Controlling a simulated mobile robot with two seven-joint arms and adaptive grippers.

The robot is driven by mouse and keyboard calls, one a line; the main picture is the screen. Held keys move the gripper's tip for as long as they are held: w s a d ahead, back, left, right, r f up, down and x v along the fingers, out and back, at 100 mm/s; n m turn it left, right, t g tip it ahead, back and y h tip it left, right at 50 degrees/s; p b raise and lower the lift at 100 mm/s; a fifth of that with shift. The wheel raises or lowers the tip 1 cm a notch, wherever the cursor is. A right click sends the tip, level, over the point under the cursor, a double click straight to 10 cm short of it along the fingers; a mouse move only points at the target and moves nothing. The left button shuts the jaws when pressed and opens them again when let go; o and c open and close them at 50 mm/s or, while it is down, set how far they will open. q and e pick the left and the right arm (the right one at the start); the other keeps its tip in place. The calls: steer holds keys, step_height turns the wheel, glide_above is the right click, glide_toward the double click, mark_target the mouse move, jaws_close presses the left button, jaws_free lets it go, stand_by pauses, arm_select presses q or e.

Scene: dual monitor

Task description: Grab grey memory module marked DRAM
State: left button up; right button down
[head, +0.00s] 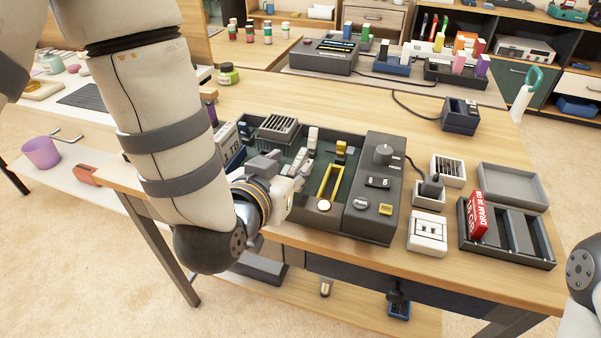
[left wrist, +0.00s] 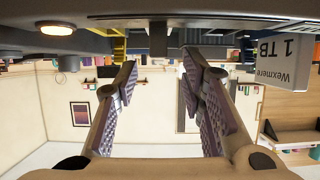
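I see no module clearly readable as a grey DRAM one. Two small pale grey-white blocks stand in the dark open case (head: 345,222): the far block (head: 313,138) and the near block (head: 300,158); I cannot read any marking on them. A red module (head: 478,213) marked DRAM 16 GB leans in the dark slotted tray (head: 510,255) at the right. My left gripper (head: 288,183) is low at the case's near left side, close to the near block. My right gripper is out of view.
A grey-white box marked 1 TB (head: 226,142) stands left of the case and shows in the left wrist view (left wrist: 285,62). A yellow-framed slot (head: 330,184) and a raised control panel (head: 370,190) fill the case's right side. A white socket box (head: 427,233) stands between case and tray.

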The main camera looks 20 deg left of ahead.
mark_target(296, 164)
arm_select(q)
steer(key=x, duration=0.5)
steer(key=shift+s+d+f+b, duration=0.1)
steer(key=shift+s+f+b, duration=0.05)
steer(key=shift+f+b, duration=0.15)
steer(key=shift+r, duration=0.1)
jaws_close()
